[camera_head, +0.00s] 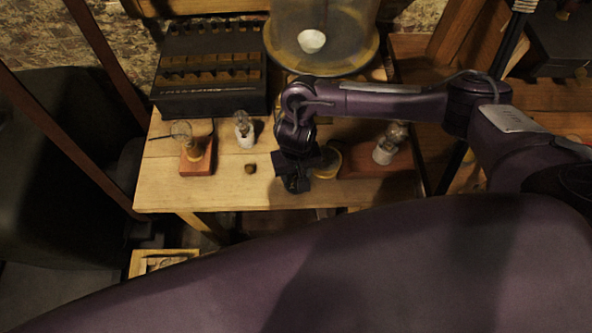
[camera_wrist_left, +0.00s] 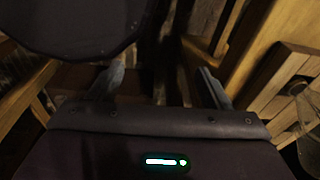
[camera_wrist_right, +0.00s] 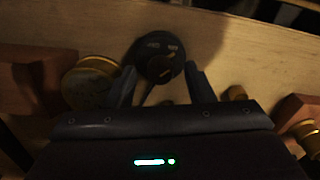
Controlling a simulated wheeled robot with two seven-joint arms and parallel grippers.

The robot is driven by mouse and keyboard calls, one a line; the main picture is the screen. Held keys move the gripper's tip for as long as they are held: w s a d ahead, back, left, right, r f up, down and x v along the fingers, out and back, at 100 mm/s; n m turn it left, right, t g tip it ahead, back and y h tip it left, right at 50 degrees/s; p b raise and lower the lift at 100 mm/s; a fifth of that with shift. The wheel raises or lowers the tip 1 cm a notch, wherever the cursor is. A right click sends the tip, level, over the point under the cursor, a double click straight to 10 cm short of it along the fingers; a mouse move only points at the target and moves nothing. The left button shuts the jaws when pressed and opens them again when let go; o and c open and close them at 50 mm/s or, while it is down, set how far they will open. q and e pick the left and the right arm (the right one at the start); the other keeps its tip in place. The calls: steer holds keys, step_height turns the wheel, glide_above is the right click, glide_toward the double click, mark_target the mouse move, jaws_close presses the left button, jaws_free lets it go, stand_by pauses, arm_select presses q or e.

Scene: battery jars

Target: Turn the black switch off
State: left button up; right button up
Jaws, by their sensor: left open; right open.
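The black switch (camera_wrist_right: 158,58) is a round black base with a lever-like dark bar, lying on the wooden table in the right wrist view. My right gripper (camera_wrist_right: 161,84) is open, with its two fingers on either side of the switch's near part; I cannot tell whether they touch it. In the head view my right gripper (camera_head: 297,172) points down over the table's front part and largely hides the switch. My left gripper (camera_wrist_left: 160,88) is open and empty in the left wrist view, away from the switch. It cannot be made out in the head view.
A brass-coloured round piece (camera_wrist_right: 90,84) lies just left of the switch. A small brown block (camera_head: 250,168) and bulbs on a reddish base (camera_head: 197,163) and a white holder (camera_head: 244,135) stand left. A black box (camera_head: 210,95) and glass jar (camera_head: 340,35) are behind.

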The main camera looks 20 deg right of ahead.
steer(key=c, duration=0.5)
steer(key=shift+c, duration=0.9)
steer(key=c, duration=0.3)
steer(key=shift+r, duration=0.1)
steer(key=shift+n+p, duration=0.6)
steer(key=shift+n, duration=0.1)
steer(key=shift+r+n+p, duration=0.1)
steer(key=shift+n+p, duration=0.65)
steer(key=shift+n, duration=0.45)
steer(key=n+p, duration=0.1)
steer(key=n, duration=0.2)
steer(key=shift+n, duration=0.4)
steer(key=n+p, duration=0.1)
steer(key=n, duration=0.1)
steer(key=shift+n, duration=0.3)
steer(key=n, duration=0.2)
steer(key=shift+w+n, duration=0.1)
steer(key=shift+n, duration=0.3)
arm_select(q)
steer(key=r, duration=0.1)
steer(key=s+r, duration=0.1)
steer(key=r, duration=0.1)
steer(key=s+r, duration=0.1)
steer(key=shift+s+a+r, duration=0.15)
steer(key=shift+s+r, duration=0.05)
arm_select(e)
steer(key=n, duration=0.4)
steer(key=shift+n, duration=0.4)
